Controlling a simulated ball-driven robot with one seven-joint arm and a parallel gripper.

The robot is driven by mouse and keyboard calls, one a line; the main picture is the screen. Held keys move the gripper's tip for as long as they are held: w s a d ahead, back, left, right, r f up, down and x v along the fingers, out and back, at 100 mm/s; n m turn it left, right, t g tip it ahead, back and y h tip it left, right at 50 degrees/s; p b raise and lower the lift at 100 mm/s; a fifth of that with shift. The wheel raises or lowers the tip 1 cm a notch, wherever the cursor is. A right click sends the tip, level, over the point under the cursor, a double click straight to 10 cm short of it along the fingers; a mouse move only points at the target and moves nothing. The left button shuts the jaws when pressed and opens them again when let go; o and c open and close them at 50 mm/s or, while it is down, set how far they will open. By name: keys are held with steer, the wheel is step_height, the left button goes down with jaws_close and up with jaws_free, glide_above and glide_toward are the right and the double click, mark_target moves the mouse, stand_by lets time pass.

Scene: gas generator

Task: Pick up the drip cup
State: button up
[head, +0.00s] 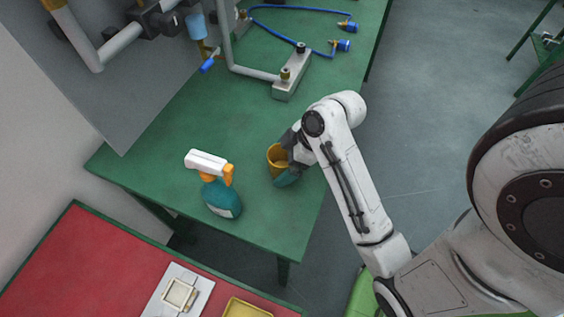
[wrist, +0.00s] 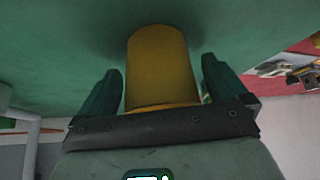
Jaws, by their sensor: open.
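The drip cup is a yellow-orange cup (head: 276,155) that stands on the green table near its right edge. In the wrist view the cup (wrist: 158,62) is between the two dark green fingers, with a gap on each side. My gripper (head: 285,170) is open and around the cup at the table edge. In the wrist view my gripper (wrist: 162,85) shows both fingers spread, one on each side of the cup. Part of the cup is hidden by my gripper in the head view.
A teal spray bottle (head: 221,198) with a white and orange head stands left of the cup. A metal block with pipe (head: 290,84) and blue hoses (head: 310,45) lie farther back. A red table (head: 75,265) is at lower left. The green table (head: 190,125) is clear behind the bottle.

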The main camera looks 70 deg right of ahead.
steer(key=shift+w+a+f, duration=0.1)
steer(key=shift+f, duration=0.1)
steer(key=shift+c, duration=0.5)
steer(key=c, duration=0.9)
steer(key=shift+r, duration=0.15)
steer(key=shift+c, duration=0.2)
